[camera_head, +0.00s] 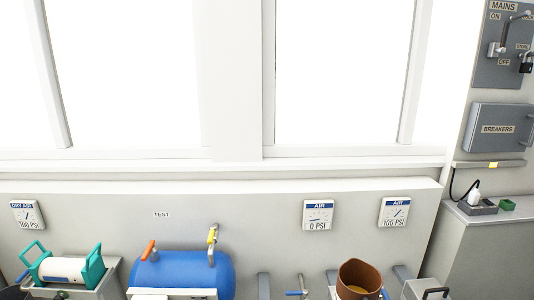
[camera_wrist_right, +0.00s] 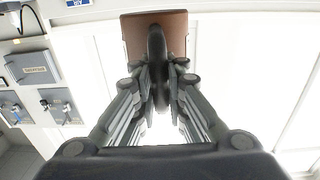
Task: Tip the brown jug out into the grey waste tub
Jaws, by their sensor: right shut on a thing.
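The brown jug (camera_head: 358,278) is at the bottom of the head view, right of centre. Its open top faces me and a yellowish content shows inside. In the right wrist view the jug (camera_wrist_right: 133,35) is at the top, beyond the fingers. My right gripper (camera_wrist_right: 158,70) is shut on the jug's dark handle. I do not make out the right gripper in the head view. I cannot pick out the grey waste tub for certain in either view. My left gripper is not in view.
A blue tank (camera_head: 185,273) with orange and yellow valve levers stands left of the jug. A white cylinder with teal ends (camera_head: 68,270) sits at the far left. Gauges line the wall ledge (camera_head: 260,205). A grey breaker box (camera_head: 498,128) hangs at right above a cabinet.

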